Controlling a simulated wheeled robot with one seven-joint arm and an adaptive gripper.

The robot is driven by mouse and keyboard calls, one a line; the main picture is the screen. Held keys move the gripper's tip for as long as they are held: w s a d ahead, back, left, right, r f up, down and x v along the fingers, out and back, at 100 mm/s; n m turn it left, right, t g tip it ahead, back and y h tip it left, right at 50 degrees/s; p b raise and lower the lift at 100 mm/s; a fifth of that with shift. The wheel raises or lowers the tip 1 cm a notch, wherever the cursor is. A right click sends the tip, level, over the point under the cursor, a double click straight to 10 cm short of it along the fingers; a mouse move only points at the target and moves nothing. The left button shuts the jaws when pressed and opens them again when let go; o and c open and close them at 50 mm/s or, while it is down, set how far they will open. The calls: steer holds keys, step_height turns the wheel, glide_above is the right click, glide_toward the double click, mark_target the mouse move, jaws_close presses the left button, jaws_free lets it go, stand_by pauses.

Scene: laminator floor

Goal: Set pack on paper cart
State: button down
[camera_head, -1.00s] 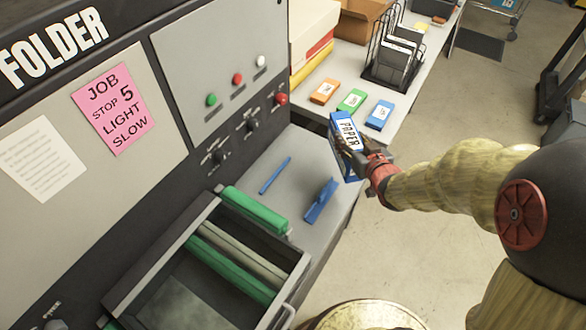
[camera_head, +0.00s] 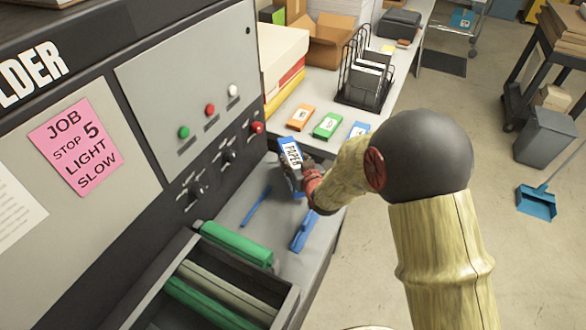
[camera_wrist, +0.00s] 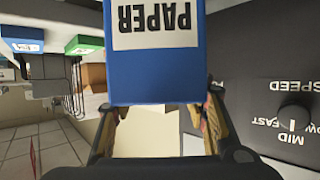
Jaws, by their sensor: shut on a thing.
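The blue pack with a white PAPER label (camera_head: 292,155) is held above the grey shelf of the folder machine. My gripper (camera_head: 306,170) is shut on its near end. In the wrist view the pack (camera_wrist: 155,75) fills the middle, its label upside down, between my gripper's fingers (camera_wrist: 160,120). A wire cart with a blue sign (camera_head: 462,18) stands at the far top, partly cut off. A dark cart with brown boards (camera_head: 545,62) stands at the right. I cannot read which one is the paper cart.
The folder's control panel (camera_head: 190,85) rises close to the left of the pack. A blue pen (camera_head: 256,206) and a blue tool (camera_head: 304,230) lie on the shelf. Orange, green and blue boxes lie on the table behind. A grey bin (camera_head: 543,137) and blue dustpan (camera_head: 537,202) stand on open floor.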

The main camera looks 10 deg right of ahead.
steer(key=shift+w+a, duration=0.2)
steer(key=shift+w, duration=0.05)
steer(key=shift+w+a+f+b, duration=0.1)
steer(key=shift+f+b, duration=0.3)
steer(key=shift+f, duration=1.35)
steer(key=shift+f, duration=0.1)
steer(key=c, duration=1.1)
jaws_free()
steer(key=shift+f, duration=0.15)
steer(key=shift+o, duration=0.6)
